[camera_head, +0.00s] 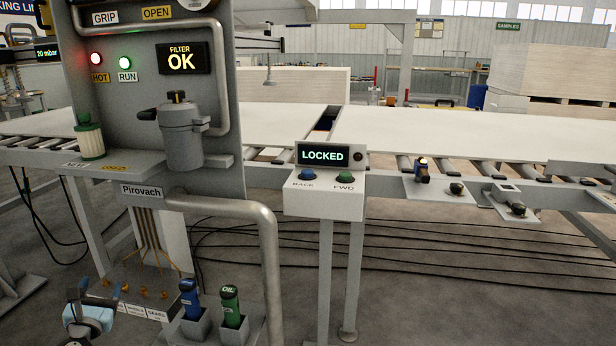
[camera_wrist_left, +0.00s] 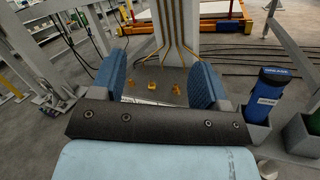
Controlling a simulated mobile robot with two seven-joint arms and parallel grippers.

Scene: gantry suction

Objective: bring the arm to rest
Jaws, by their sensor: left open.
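My left gripper (camera_head: 98,297) is at the lower left of the head view, in front of the low shelf under the grey panel. In the left wrist view its two blue-padded fingers (camera_wrist_left: 158,90) stand wide apart with nothing between them. Beyond the fingers are several small brass fittings (camera_wrist_left: 177,89) on the shelf, with thin brass pipes above them. A blue bottle (camera_head: 189,299) and a green bottle labelled OIL (camera_head: 231,306) stand in grey holders right of the gripper. The blue bottle is close to the right finger in the wrist view. My right gripper is not seen.
The grey panel (camera_head: 225,165) carries a FILTER OK display (camera_head: 182,58), a grey filter housing (camera_head: 181,136) and a bent pipe (camera_head: 270,235). A control box (camera_head: 325,203) reads LOCKED. White boards (camera_head: 440,134) lie on the roller conveyor behind. Cables run over the open floor.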

